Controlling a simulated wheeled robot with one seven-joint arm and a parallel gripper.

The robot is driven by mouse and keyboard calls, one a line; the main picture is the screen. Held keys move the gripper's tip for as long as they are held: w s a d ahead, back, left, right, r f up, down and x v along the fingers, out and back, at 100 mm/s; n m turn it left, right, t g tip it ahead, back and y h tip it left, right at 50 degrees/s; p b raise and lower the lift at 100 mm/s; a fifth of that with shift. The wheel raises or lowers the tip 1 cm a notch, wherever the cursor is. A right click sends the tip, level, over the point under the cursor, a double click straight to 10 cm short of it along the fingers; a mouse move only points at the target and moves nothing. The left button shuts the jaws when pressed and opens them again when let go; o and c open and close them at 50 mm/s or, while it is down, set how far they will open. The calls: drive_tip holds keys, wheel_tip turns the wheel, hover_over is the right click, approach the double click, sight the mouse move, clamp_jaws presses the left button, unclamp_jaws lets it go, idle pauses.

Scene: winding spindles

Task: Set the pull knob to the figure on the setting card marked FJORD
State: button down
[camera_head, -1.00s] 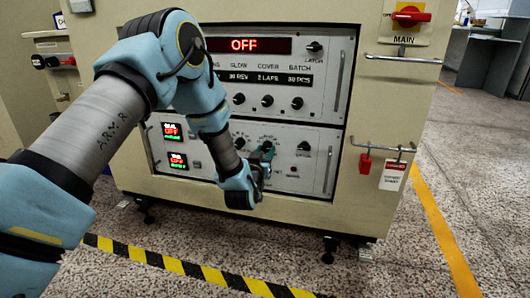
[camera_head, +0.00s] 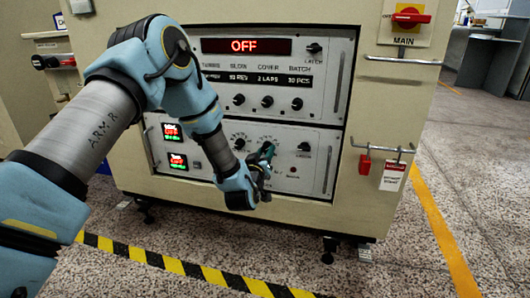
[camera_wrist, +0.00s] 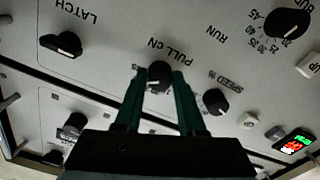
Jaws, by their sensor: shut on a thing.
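My gripper is shut on this pull knob. A small pale mark shows on the knob, but its setting is too small to read. In the head view my gripper (camera_head: 266,155) is at the lower grey panel (camera_head: 225,140) and hides the knob. No card marked FJORD can be made out.
In the wrist view a speed knob (camera_wrist: 215,101), a latch knob (camera_wrist: 62,44) and a numbered dial (camera_wrist: 287,22) are nearby. In the head view a red padlock-like item (camera_head: 365,164) and a tag (camera_head: 392,177) hang from a rail. The upper display (camera_head: 245,45) reads OFF.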

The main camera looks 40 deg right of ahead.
drive_tip(key=n, duration=0.3)
drive_tip(key=shift+n, duration=0.4)
drive_tip(key=n+p, duration=0.1)
drive_tip(key=n, duration=0.2)
drive_tip(key=shift+n, duration=0.3)
drive_tip(key=n, duration=0.6)
drive_tip(key=shift+r+n+p, duration=0.1)
drive_tip(key=shift+n+p, duration=0.2)
drive_tip(key=shift+p, duration=0.1)
drive_tip(key=c, duration=0.5)
unclamp_jaws()
